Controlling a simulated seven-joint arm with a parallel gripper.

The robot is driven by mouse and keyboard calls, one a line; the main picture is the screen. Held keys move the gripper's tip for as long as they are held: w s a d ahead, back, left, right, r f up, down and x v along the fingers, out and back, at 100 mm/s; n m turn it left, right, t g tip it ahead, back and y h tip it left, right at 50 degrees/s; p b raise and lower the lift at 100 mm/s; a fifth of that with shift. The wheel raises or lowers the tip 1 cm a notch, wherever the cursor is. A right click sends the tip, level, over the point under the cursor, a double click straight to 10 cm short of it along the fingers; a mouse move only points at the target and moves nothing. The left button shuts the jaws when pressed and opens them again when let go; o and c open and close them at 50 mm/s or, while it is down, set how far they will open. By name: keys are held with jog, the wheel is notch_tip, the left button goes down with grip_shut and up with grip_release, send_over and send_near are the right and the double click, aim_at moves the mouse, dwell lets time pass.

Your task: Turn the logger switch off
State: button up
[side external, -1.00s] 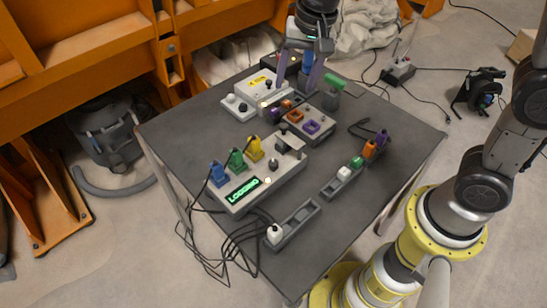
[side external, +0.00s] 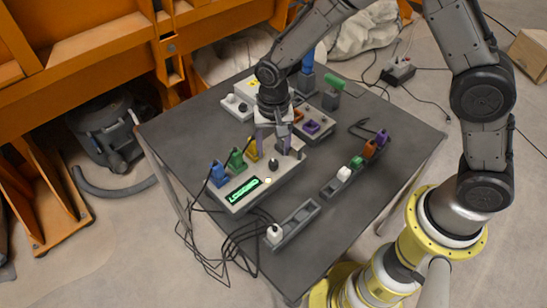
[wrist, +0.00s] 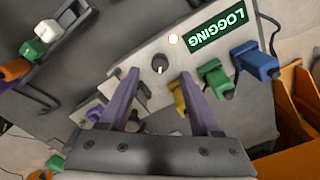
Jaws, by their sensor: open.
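The logger (side external: 253,195) is a light grey box on the dark table, with a lit green display (wrist: 217,25) reading LOGGING. A round dark knob (wrist: 159,63) with a white mark is on its top face, near a small white lamp (wrist: 173,40). The knob also shows in the side view (side external: 273,163). My gripper (side external: 271,150) is open above the rear part of the logger, its purple fingers pointing down. In the wrist view the fingertips (wrist: 160,74) lie either side of the knob's near side, with nothing held. A dark part between the fingers is partly hidden.
Blue (side external: 217,174), green (side external: 236,160) and yellow plugs line the logger's left edge. A rail with white, green, orange and purple pieces (side external: 357,162) lies to the right. A holder with one white piece (side external: 275,232) is in front. Other boxes stand behind.

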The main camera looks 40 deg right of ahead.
aim_at(273, 162)
jog(key=shift+f, duration=2.2)
grip_shut()
